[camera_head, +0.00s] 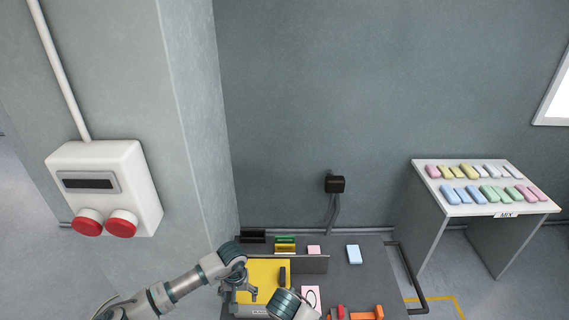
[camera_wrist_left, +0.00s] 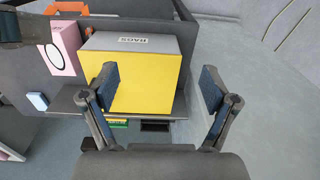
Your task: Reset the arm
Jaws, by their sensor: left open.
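My left arm comes in from the lower left in the head view, and its gripper (camera_head: 248,292) is over the near left part of the machine table. In the left wrist view the two fingers (camera_wrist_left: 158,98) are spread wide with nothing held between them. The yellow box with a grey "BAGS" face (camera_wrist_left: 140,82) lies beyond the fingers, partly covered by the left finger. The yellow box also shows in the head view (camera_head: 262,271), partly behind my arm. My right gripper cannot be made out in either view.
The dark table (camera_head: 372,280) carries a pink piece with a ring (camera_head: 311,297), a light blue block (camera_head: 354,254) and orange parts (camera_head: 366,314). A white box with red buttons (camera_head: 104,186) is on the left wall. A side table marked "MIX" (camera_head: 487,210) holds several coloured blocks.

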